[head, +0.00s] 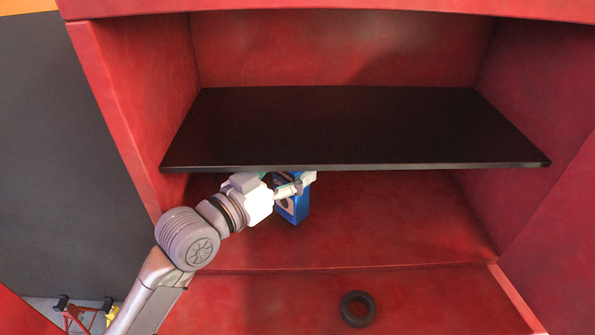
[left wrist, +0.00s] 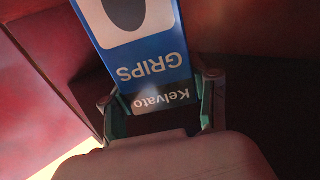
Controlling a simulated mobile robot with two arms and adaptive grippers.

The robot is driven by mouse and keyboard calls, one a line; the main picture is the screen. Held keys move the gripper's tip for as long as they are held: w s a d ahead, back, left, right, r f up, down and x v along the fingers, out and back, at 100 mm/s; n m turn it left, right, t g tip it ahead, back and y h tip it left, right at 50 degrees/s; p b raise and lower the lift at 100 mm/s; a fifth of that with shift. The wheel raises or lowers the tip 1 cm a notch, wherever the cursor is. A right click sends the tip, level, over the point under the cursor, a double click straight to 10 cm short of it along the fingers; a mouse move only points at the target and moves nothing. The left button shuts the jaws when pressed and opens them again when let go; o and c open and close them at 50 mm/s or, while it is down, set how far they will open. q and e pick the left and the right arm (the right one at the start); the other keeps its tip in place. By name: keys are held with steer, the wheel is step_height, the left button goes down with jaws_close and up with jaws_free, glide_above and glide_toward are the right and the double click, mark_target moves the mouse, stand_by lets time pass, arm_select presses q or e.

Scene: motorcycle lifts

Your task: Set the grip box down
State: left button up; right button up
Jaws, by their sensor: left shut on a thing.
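The grip box (head: 293,208) is blue with a dark oval picture, and its face reads "GRIPS" and "Kelvato" in the left wrist view (left wrist: 150,62). My left gripper (head: 282,186) is shut on the grip box, with a finger on each side of it in the left wrist view (left wrist: 158,108). In the head view it holds the box below the front edge of the black shelf, inside the red cabinet. The shelf edge hides the top of the box. I cannot tell whether the box touches the red surface below it. My right gripper is not in view.
The black shelf (head: 350,125) is bare and lies close above my left gripper. The red lower compartment floor (head: 400,225) is clear to the right of the box. A black ring (head: 357,309) lies lower in front. The red left wall (head: 125,110) stands close to my arm.

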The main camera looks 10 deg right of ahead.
mark_target(294, 208)
arm_select(q)
steer(key=f, duration=0.2)
steer(key=w+d+f+p, duration=0.1)
steer(key=shift+d, duration=0.1)
steer(key=shift+s+f, duration=0.1)
steer(key=shift+f, duration=0.15)
steer(key=shift+f, duration=0.2)
steer(key=o, duration=1)
steer(key=shift+o, duration=1.3)
